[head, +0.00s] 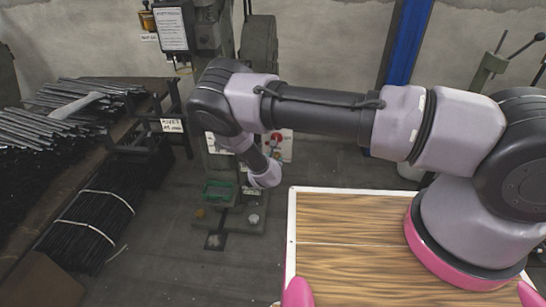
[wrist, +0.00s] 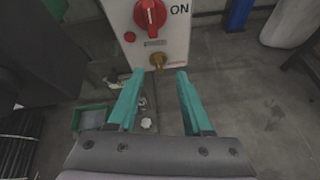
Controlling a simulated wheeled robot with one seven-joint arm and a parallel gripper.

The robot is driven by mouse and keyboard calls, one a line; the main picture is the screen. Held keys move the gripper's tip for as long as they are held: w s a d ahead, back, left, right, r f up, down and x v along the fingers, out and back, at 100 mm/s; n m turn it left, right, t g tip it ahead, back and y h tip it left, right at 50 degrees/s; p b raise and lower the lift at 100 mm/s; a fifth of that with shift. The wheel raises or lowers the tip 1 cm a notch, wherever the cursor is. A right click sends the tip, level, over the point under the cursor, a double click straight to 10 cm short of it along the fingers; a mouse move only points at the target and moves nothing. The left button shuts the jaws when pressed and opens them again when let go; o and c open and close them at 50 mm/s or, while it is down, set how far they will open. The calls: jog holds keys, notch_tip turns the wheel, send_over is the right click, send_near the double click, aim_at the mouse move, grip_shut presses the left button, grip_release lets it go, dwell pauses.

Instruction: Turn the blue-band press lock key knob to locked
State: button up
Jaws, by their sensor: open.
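A white control box (wrist: 172,38) fills the top middle of the wrist view. It carries a red rotary switch (wrist: 151,14), the word ON and a small red button (wrist: 130,37). A brass key knob (wrist: 157,61) sits at its lower edge. My gripper (wrist: 160,73) is open and empty, its teal fingers on either side of and just short of the brass knob; I cannot tell the exact gap. In the head view the control box (head: 287,147) shows partly behind my wrist, and my fingers are hidden there. No blue band is clearly seen on the press (head: 225,35).
A green tray (head: 217,191) sits on the press base, also in the wrist view (wrist: 88,118). A bench with dark rods (head: 70,105) stands at the left. A blue post (head: 408,45) stands by the wall. Grey floor is open between bench and press.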

aim_at(276, 157)
jog(key=w+f+n, duration=0.1)
jog(key=w+f, duration=0.1)
jog(key=w, duration=0.1)
jog(key=w+f+n, duration=0.1)
jog(key=w+f, duration=0.1)
jog(key=w, duration=0.1)
jog(key=w+f+n+t, duration=0.1)
jog(key=w+f, duration=0.2)
jog(key=shift+d, duration=0.1)
jog(key=shift+c, duration=0.3)
grip_shut()
